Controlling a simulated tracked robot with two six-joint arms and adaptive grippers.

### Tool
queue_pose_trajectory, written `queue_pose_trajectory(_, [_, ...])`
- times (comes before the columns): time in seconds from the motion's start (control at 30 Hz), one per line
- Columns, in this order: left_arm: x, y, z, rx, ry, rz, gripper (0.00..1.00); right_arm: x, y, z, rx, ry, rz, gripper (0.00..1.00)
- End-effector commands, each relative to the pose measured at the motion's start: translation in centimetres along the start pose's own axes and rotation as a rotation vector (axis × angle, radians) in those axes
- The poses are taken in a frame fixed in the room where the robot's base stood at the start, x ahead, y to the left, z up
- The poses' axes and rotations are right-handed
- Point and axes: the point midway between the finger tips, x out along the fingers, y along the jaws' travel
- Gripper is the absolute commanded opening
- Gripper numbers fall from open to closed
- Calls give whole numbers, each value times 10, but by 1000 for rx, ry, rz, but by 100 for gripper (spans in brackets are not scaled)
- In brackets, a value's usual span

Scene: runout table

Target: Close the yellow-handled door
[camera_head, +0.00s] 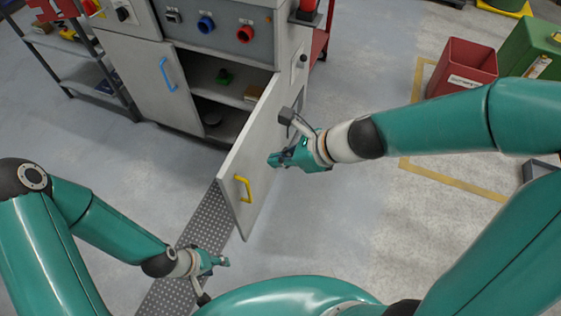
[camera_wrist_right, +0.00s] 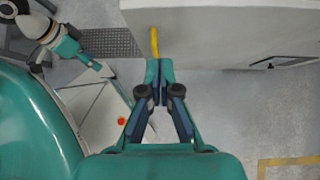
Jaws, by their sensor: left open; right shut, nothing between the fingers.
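The grey cabinet door (camera_head: 258,160) stands wide open, swung out from the cabinet on its right side. My left gripper (camera_head: 226,262) is open and empty, low to the left of the door.
A perforated floor strip (camera_head: 180,275) runs below the door. A red bin (camera_head: 462,68) stands at right.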

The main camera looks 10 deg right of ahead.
Motion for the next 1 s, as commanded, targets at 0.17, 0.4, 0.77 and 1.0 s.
queue_pose_trajectory(0.17, [27,-10,0,0,0,0,48,43,1,-5,-5,2,3,0])
queue_pose_trajectory(0.4, [41,-15,0,0,-1,0,48,82,0,6,-7,2,2,0])
queue_pose_trajectory(0.77, [38,-14,0,0,0,0,48,102,0,27,-5,4,-1,0])
queue_pose_trajectory(1.0, [38,-14,0,0,-1,0,48,102,0,27,-5,4,-1,0])
